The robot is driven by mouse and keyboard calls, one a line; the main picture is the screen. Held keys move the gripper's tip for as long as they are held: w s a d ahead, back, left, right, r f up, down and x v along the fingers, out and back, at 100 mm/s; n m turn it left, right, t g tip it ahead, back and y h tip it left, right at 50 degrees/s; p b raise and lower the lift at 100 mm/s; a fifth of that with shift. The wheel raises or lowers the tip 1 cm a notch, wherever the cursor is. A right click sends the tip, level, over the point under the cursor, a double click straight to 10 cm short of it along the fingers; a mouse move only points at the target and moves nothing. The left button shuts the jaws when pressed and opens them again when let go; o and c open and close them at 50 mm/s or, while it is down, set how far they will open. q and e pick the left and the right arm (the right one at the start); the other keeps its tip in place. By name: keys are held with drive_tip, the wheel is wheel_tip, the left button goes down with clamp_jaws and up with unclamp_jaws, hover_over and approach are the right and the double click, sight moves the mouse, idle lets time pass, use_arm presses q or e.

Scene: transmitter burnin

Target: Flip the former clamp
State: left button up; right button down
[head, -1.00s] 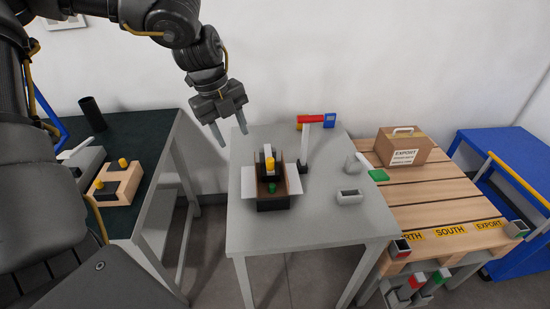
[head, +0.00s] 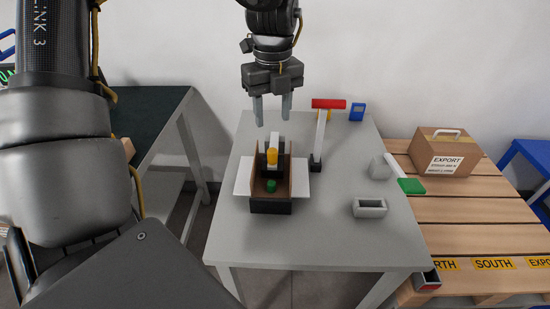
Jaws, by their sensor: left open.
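What looks like the former clamp (head: 320,140) is a pale upright lever with a red bar handle (head: 328,104) across its top and a dark base on the grey table. Left of it is an open brown carton (head: 285,175) in a dark former, with white flaps spread left and right. A black and grey item with a yellow knob (head: 271,157) and a green button (head: 271,185) sits inside. My left gripper (head: 273,112) is open and empty, fingers down, above and behind the carton, left of the red handle and apart from it. My right gripper is not in view.
On the grey table (head: 320,235) are a blue device (head: 357,112), a grey block (head: 380,167) and a grey open holder (head: 369,207). A green pad (head: 411,186) is by the wooden pallet (head: 485,205), which bears an export box (head: 445,153). The table front is clear.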

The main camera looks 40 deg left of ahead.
sight(272, 150)
use_arm(q)
drive_tip(key=shift+w+f, duration=0.2)
drive_tip(key=shift+f, duration=0.2)
drive_tip(key=shift+s+f, duration=0.3)
wheel_tip(272, 150, down, 10)
drive_tip(key=shift+a+r, duration=0.1)
drive_tip(key=shift+c, duration=0.4)
clamp_jaws()
